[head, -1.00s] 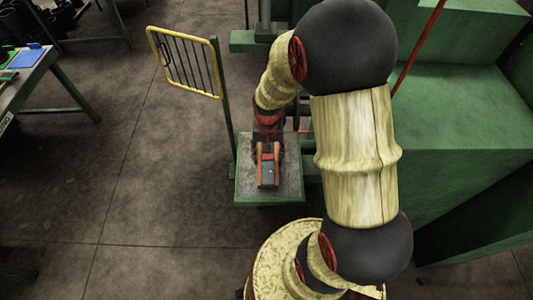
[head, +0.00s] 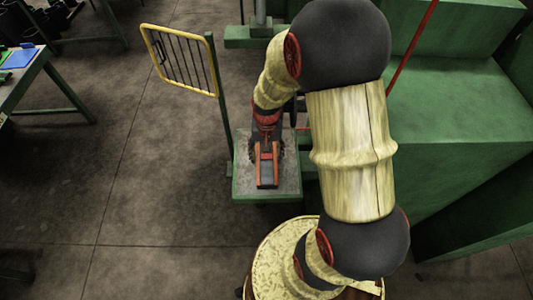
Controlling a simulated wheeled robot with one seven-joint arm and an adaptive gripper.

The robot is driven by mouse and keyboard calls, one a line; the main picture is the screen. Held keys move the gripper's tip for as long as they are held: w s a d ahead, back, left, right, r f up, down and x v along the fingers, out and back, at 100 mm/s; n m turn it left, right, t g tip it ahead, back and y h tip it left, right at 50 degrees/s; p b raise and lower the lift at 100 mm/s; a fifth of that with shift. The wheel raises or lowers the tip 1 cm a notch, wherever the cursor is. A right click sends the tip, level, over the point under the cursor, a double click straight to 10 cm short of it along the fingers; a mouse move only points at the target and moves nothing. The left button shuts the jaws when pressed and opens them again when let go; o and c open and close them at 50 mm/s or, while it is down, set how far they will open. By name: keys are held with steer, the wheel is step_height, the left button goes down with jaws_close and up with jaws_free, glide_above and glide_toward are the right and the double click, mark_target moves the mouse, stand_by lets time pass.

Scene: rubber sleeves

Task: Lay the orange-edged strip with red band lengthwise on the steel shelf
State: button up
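The steel shelf (head: 291,182) is a small grey plate with a green rim at the middle of the head view. My gripper (head: 267,152) points down over the shelf at the end of my arm. A narrow piece with orange edges and a grey middle (head: 267,174), perhaps the strip, shows at the gripper's end over the shelf, its long side running toward me. I cannot tell whether it rests on the plate or is held just above it. A red band is not clear. The fingertips are too small to read.
A yellow-framed barrier gate (head: 183,62) on a green post stands left of the shelf. Large green machine blocks (head: 450,120) fill the right, with a red rod (head: 412,50) in front. A green table with a blue item (head: 20,58) is far left. The floor between is clear.

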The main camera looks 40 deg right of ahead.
mark_target(269, 165)
steer(key=shift+o, duration=1.1)
step_height(269, 165, up, 12)
steer(key=s+a+r+n+t+b, duration=0.5)
steer(key=s+a+r+b, duration=0.4)
steer(key=s+a, duration=0.2)
steer(key=shift+s+a+n+t, duration=0.3)
steer(key=shift+s+a+n, duration=0.05)
steer(key=shift+a+n, duration=0.5)
